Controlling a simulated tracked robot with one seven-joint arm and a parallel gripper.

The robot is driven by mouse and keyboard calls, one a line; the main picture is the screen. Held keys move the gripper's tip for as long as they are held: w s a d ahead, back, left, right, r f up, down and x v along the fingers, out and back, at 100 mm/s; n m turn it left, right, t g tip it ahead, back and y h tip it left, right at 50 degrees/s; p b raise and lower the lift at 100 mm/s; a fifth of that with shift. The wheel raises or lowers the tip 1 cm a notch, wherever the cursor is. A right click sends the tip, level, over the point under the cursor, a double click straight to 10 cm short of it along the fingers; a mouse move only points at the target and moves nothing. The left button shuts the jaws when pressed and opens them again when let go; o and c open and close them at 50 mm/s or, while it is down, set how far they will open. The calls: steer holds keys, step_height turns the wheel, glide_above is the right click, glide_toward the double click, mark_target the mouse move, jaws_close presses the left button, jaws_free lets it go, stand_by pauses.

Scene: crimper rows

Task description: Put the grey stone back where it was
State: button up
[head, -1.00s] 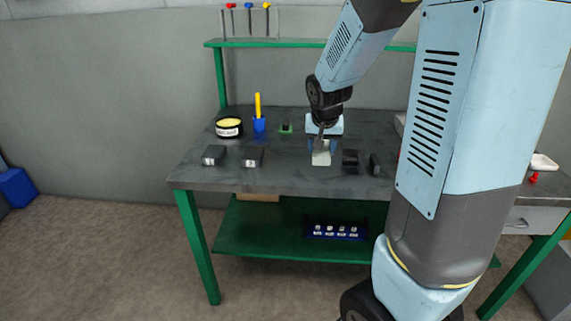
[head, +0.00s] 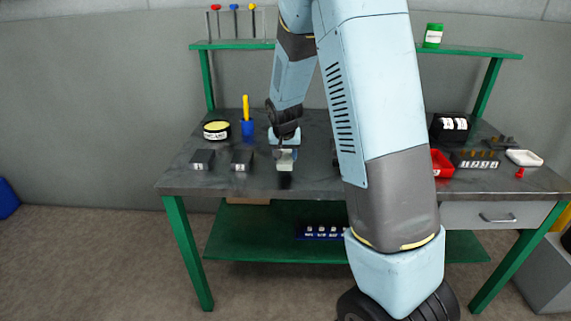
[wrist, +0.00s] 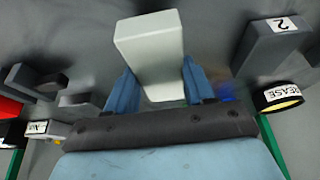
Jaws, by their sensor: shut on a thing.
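The grey stone (wrist: 150,52) is a pale, light-grey block. In the wrist view it sits between the blue fingers of my gripper (wrist: 158,88), which is shut on it. In the head view the stone (head: 285,160) hangs from my gripper (head: 284,150) over the front middle of the workbench (head: 262,185). A small dark patch shows just below the stone in the head view. I cannot tell whether it is a shadow or an object. My gripper hides part of the stone's upper end.
Two dark grey blocks (head: 202,159) (head: 242,160) stand left of my gripper. The right one carries a "2" in the wrist view (wrist: 272,45). Behind are a grease tin (head: 216,130) and a blue cup (head: 248,128). A red tray (head: 442,165) lies right. My arm hides the bench's middle right.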

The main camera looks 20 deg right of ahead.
steer(key=shift+w+a+f, duration=0.2)
steer(key=shift+w+f, duration=0.4)
steer(key=shift+f, duration=1.65)
steer(key=o, duration=1.2)
steer(key=shift+f, duration=0.1)
